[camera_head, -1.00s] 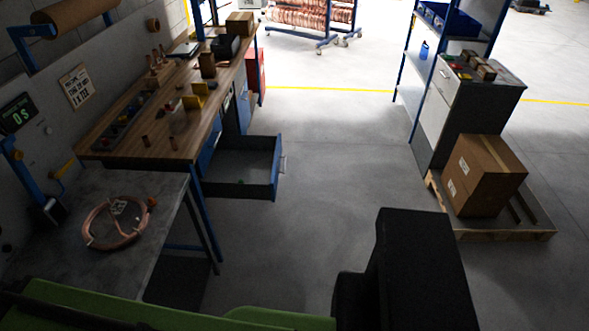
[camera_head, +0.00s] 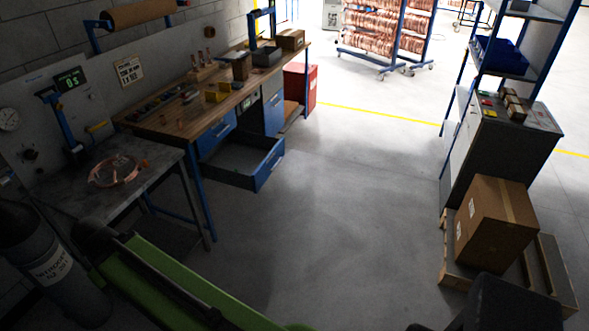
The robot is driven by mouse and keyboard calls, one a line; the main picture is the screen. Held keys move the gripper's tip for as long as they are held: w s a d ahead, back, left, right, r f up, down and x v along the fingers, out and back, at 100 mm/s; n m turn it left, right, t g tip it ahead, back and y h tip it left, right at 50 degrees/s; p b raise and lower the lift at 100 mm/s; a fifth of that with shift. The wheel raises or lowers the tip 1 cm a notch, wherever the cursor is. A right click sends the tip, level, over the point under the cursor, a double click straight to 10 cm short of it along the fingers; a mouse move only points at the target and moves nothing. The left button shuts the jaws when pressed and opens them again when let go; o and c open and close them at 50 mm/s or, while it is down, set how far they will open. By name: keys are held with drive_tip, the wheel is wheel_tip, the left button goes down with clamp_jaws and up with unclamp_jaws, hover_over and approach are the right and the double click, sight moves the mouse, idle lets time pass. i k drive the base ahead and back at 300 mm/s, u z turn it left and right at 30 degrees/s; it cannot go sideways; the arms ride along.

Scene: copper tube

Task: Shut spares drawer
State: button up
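The open drawer (camera_head: 268,165) sticks out from under the wooden workbench, left of the middle. It has a blue front with a small handle and a dark interior that looks mostly empty. A closed blue drawer (camera_head: 216,134) sits above it in the same bench. No label is readable on either, so I cannot tell by name which is the spares drawer. My gripper is not in view.
The wooden workbench (camera_head: 160,124) and a grey table (camera_head: 125,195) with a copper coil (camera_head: 115,171) stand left. A gas cylinder (camera_head: 50,265) is lower left. A cardboard box (camera_head: 495,225) on a pallet (camera_head: 455,272) stands right. The floor between is clear.

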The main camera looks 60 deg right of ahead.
sight(255, 156)
drive_tip(key=u, duration=0.35)
drive_tip(key=k, duration=0.15)
drive_tip(key=z, duration=1.95)
drive_tip(key=i, duration=1.7)
drive_tip(key=u, duration=0.6)
drive_tip(key=k, duration=0.75)
drive_tip(key=u, duration=0.7)
drive_tip(key=i, duration=0.45)
drive_tip(key=z, duration=0.1)
